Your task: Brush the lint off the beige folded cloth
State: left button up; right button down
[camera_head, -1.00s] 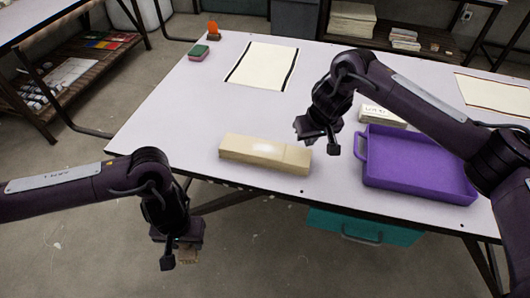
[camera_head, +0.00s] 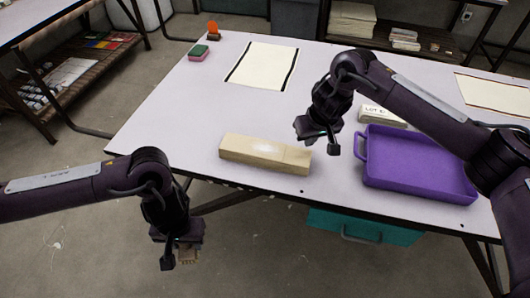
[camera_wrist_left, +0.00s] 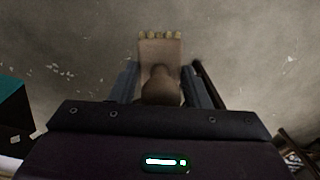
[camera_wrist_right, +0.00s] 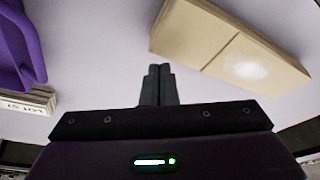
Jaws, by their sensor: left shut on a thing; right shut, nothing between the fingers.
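The beige folded cloth (camera_head: 240,152) lies as a long block near the front edge of the table, with a pale patch of lint on its top. It also shows in the right wrist view (camera_wrist_right: 205,40), with the pale patch toward its right end. My left gripper (camera_head: 178,258) is off the table's front left, over the floor, shut on a wooden brush (camera_wrist_left: 160,75) with pale bristle tufts at its far end. The brush shows only partly below the fingers in the head view (camera_head: 188,256). My right gripper (camera_head: 320,133) is shut and empty above the table, right of the cloth.
A purple tray (camera_head: 420,192) stands right of my right gripper, with a labelled pale block (camera_head: 383,116) behind it. A dark-edged cream sheet (camera_head: 262,66) and a green-and-pink sponge (camera_head: 198,52) lie farther back. The table left of the cloth is clear.

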pick_arm(q)
jog(key=shift+f, duration=0.1)
jog(key=shift+c, duration=0.2)
pick_arm(e)
jog(key=shift+f, duration=0.5)
